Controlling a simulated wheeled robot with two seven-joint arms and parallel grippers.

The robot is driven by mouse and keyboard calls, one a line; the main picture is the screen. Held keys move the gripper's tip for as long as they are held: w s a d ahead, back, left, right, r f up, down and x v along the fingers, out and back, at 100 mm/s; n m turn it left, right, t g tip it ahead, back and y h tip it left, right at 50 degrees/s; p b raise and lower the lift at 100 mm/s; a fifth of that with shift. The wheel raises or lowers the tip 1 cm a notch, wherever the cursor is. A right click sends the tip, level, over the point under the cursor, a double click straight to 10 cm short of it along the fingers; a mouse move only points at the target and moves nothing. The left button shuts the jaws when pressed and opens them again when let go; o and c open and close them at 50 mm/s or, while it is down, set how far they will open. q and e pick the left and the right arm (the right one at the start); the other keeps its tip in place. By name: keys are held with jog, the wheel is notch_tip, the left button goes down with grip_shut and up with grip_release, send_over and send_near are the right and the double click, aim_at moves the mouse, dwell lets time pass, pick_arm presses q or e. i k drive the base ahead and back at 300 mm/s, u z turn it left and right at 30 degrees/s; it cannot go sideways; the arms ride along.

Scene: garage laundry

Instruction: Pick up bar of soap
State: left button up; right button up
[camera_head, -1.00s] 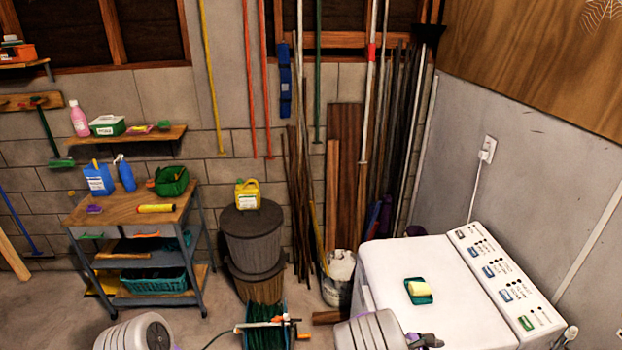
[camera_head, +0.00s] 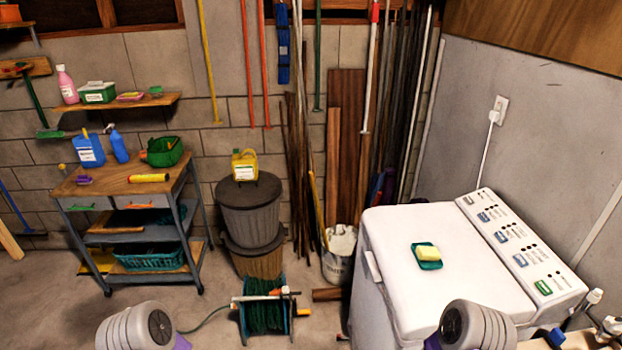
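The bar of soap (camera_head: 428,253) is pale yellow. It lies on a small teal soap dish (camera_head: 430,265) on top of the white washing machine (camera_head: 385,235), right of the picture's middle. Only grey rounded links of my two arms show at the bottom edge, one at the lower left and one in front of the machine's near side. Neither gripper's fingers can be seen. Nothing visible touches the soap.
The machine's top is clear around the dish; its control panel (camera_head: 520,245) rises along the right. A green hose reel (camera_head: 264,312) stands on the floor to the left. Trash bins (camera_head: 250,215) and a tool cart (camera_head: 130,190) stand further back. Small unclear items crowd the lower right corner.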

aim_at(425, 254)
jog(key=u, duration=0.8)
jog(key=i, duration=1.1)
jog(key=z, duration=1.2)
